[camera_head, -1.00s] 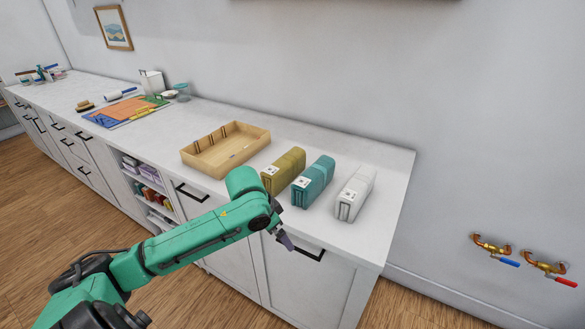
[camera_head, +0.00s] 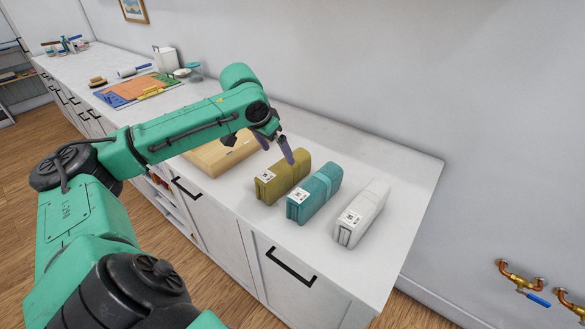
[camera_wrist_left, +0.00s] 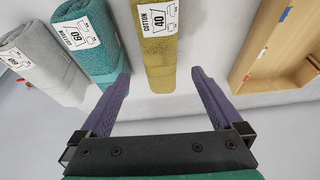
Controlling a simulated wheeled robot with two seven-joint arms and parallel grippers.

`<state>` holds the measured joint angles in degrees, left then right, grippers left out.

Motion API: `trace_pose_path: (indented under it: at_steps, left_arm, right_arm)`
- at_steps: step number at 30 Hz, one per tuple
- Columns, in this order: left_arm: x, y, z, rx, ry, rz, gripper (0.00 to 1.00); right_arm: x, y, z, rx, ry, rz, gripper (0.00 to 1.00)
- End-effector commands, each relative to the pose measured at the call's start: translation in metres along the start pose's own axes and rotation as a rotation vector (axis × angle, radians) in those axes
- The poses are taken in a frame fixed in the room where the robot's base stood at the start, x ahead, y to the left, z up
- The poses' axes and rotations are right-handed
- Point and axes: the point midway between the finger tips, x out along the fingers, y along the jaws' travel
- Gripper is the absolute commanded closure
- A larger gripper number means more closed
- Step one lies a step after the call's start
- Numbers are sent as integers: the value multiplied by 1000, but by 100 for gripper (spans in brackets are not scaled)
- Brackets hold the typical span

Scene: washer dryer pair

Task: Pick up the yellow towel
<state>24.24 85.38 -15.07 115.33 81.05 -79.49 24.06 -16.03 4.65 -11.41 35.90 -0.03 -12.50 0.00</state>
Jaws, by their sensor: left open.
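The yellow towel (camera_head: 280,180) is a folded olive-yellow bundle with a white label, lying on the white counter at the left of a row of towels. In the left wrist view the yellow towel (camera_wrist_left: 158,62) appears ahead of and between the two fingers, with its label reading "COTTON 40". My left gripper (camera_head: 276,150) is above the counter by the back left part of the yellow towel. It is open and empty, and its purple fingers (camera_wrist_left: 160,82) stand apart in the wrist view. My right gripper is not in view.
A teal towel (camera_head: 314,192) and a white towel (camera_head: 361,213) lie right of the yellow one. A wooden tray (camera_head: 222,156) stands to its left, partly behind my arm. The counter (camera_head: 400,165) is clear behind the towels. Taps (camera_head: 522,282) are on the right wall.

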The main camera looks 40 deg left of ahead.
Motion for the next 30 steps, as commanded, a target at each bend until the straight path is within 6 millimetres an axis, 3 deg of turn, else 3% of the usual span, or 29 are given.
trace_pose_path:
  at_steps: [3, 7, 18, 25, 26, 30]
  left_arm:
    - [30, 2, -1, 0, -4, 6, 0]
    - [60, 1, -1, 0, -1, 5, 0]
    - [120, 0, 0, 2, -2, 2, 0]
    - [127, 0, 0, 4, 0, -1, 0]
    - [127, 0, 0, 4, 0, -1, 4]
    - [127, 0, 0, 4, -1, -1, 57]
  right_arm:
    - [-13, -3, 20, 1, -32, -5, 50]
    - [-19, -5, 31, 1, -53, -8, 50]
    - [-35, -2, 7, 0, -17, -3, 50]
    - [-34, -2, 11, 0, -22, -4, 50]
    - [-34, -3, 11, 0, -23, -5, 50]
    - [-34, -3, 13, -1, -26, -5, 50]
